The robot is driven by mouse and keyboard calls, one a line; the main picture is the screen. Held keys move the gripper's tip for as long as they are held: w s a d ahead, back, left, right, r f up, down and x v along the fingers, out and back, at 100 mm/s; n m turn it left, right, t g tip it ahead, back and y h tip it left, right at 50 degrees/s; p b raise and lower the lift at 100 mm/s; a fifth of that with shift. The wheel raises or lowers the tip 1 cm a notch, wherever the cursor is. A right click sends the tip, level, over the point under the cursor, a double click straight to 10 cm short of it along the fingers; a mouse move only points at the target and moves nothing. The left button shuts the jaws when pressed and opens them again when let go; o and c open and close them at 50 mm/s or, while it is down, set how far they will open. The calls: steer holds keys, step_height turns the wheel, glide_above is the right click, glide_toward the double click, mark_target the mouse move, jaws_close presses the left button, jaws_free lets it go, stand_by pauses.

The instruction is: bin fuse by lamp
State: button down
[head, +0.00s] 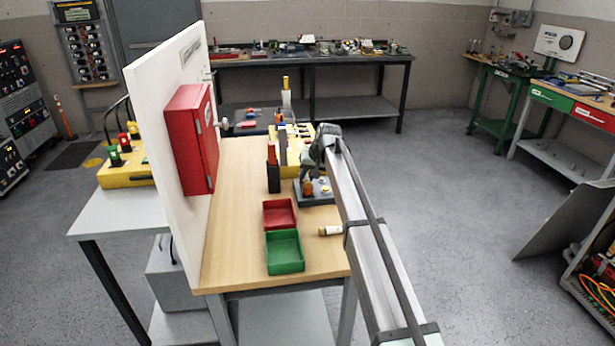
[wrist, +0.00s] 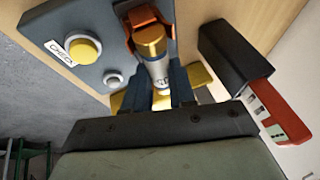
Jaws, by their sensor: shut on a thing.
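My gripper (wrist: 160,92) is shut on a fuse (wrist: 157,72) with a gold cap and a white body. The fuse's capped end is at an orange clip (wrist: 140,20) on the grey check box (wrist: 60,20); I cannot tell if it is seated. The box has a yellow button (wrist: 85,50) beside a CHECK label and a small pale round lamp (wrist: 113,80), with no clear red or green glow. In the head view my gripper (head: 309,172) is over the box (head: 322,198). The red bin (head: 279,214) and green bin (head: 285,252) look empty.
Another fuse (head: 330,230) lies on the wooden table right of the bins. A black holder (head: 273,178) with a red-handled tool stands left of the check box. A white panel with a red cabinet (head: 190,140) rises along the table's left side.

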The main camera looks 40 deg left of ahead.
steer(key=shift+r, duration=1.55)
steer(key=shift+r, duration=2.4)
steer(key=shift+d, duration=0.1)
